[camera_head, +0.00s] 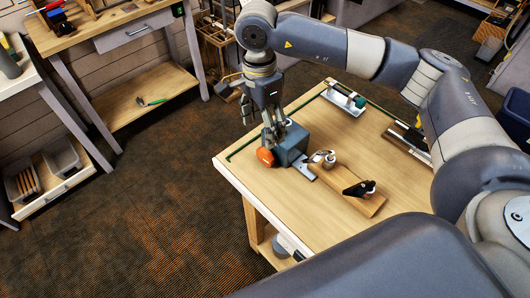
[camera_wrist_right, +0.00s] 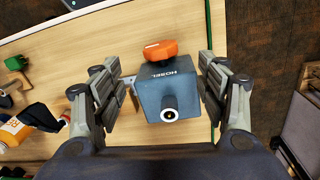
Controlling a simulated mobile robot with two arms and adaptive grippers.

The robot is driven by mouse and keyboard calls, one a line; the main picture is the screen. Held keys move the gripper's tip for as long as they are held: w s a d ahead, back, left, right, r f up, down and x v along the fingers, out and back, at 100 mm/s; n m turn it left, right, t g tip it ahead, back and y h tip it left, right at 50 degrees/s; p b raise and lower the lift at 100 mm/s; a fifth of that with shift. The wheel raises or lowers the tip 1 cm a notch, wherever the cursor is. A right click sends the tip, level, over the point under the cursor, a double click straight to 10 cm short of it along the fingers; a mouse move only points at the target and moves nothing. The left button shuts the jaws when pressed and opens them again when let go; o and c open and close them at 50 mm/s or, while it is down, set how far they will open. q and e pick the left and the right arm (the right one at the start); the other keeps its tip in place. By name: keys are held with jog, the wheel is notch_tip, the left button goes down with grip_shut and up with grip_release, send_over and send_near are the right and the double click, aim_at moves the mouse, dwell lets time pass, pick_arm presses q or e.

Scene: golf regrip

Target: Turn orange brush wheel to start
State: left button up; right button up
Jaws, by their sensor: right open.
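The orange brush wheel (camera_head: 265,156) sits on the side of a blue-grey box (camera_head: 292,144) at the left side of the wooden table. In the right wrist view the orange wheel (camera_wrist_right: 160,50) is at the far side of the box marked HOSEL (camera_wrist_right: 168,92), which has a round white-rimmed port on its near face. My right gripper (camera_head: 272,132) is above and at the box. In the wrist view its open fingers (camera_wrist_right: 160,85) stand on either side of the box, with gaps visible. My left gripper is not in view.
A wooden block (camera_head: 345,188) with a black-handled tool lies right of the box. The workbench (camera_head: 115,28) at left stands apart across bare floor.

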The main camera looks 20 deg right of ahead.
aim_at(265, 151)
jog(key=shift+s+d+r+n+t, duration=0.1)
jog(key=shift+s+r+n+t, duration=0.2)
jog(key=shift+n, duration=0.6)
jog(key=shift+f, duration=0.2)
notch_tip(265, 151, down, 9)
jog(key=p, duration=0.3)
jog(key=shift+f, duration=0.1)
jog(key=shift+f+p, duration=0.3)
jog(key=shift+f, duration=0.3)
jog(key=c, duration=1.1)
